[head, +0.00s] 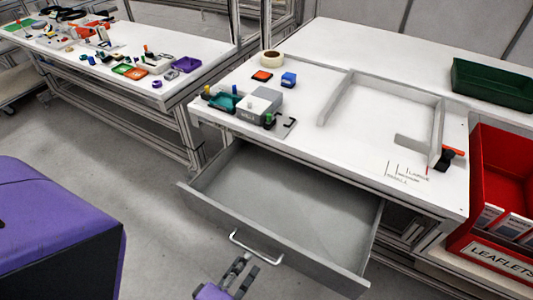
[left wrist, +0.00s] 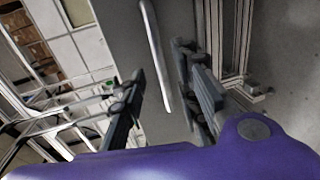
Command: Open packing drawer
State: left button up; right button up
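The packing drawer (head: 285,195) is grey, empty and pulled well out from under the white packing table (head: 300,125). Its silver bar handle (head: 256,247) is on the front panel, and it also shows in the left wrist view (left wrist: 154,55). My left gripper (head: 241,268) is at the bottom of the head view, close to the handle. In the left wrist view its fingers (left wrist: 168,92) are spread apart, with the handle's end showing between them and no finger visibly closed on it. I cannot tell whether they touch it. My right gripper is not in view.
On the table are a tape roll (head: 271,58), a grey box (head: 260,104), a teal tray (head: 222,101), a raised guide frame and a green bin (head: 492,84). A red leaflet bin (head: 500,180) stands at right. Another cluttered bench (head: 125,50) is at back left.

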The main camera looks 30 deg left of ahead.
pick_arm(q)
jog(key=v, duration=0.7)
dwell(0.4)
